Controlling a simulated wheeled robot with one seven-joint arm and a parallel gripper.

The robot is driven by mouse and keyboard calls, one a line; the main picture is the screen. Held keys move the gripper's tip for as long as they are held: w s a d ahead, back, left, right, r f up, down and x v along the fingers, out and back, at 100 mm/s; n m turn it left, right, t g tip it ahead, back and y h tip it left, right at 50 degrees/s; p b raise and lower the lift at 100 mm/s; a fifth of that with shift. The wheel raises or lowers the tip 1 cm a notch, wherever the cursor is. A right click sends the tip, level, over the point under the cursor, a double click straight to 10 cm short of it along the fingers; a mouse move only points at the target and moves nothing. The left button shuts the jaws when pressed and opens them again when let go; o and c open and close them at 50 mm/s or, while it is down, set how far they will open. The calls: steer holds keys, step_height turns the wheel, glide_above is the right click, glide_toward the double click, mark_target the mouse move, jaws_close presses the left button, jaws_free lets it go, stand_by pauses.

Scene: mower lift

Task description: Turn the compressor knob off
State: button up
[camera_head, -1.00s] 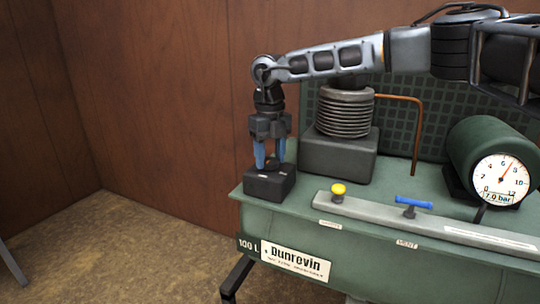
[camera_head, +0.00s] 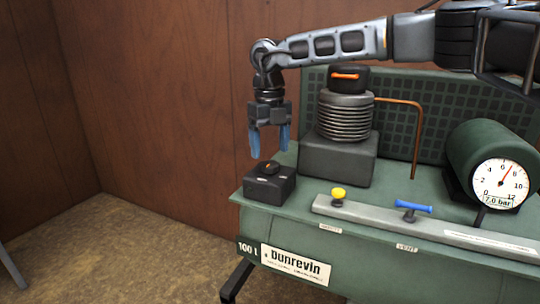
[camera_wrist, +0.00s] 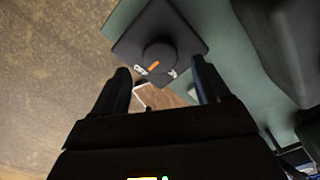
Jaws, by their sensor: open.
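The compressor knob (camera_head: 270,167) is a black round knob with an orange mark, on a black switch box (camera_head: 270,185) at the left front corner of the green compressor. In the wrist view the fingers (camera_wrist: 163,85) lie on either side, below the knob in the picture.
A yellow knob (camera_head: 338,192) and a blue lever (camera_head: 413,205) sit on a grey rail at the front. The ribbed cylinder (camera_head: 345,115) stands right of my gripper. A gauge (camera_head: 500,184) reads 7.0 bar. A wooden wall is behind; open floor lies left.

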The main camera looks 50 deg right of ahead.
mark_target(271, 163)
step_height(271, 163, up, 4)
steer(key=shift+f, duration=0.1)
steer(key=shift+s, duration=0.1)
stand_by(0.5)
